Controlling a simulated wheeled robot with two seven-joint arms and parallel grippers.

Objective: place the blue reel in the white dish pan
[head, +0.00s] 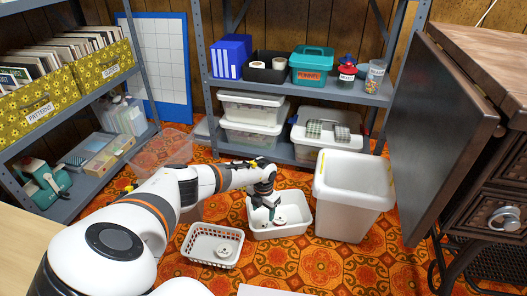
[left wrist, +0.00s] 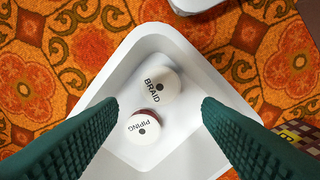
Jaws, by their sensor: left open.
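The white dish pan (head: 299,228) stands on the patterned floor, between the white basket and the tall white bin. My left gripper (head: 268,207) points down into the pan; in the left wrist view its green fingers (left wrist: 160,106) are open. Two reels lie in the pan below the fingers: a BRAID reel (left wrist: 161,88) and a PIPING reel (left wrist: 143,127) with a dark red edge. Both show white labelled faces. I cannot make out a blue colour on any reel. My right gripper is not in view.
A white slotted basket (head: 200,258) with one white-faced reel (head: 224,251) stands left of the pan. A tall white bin (head: 349,205) stands close on the right. Grey shelving (head: 290,91) is behind. An open dark cabinet door (head: 437,130) is at the right.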

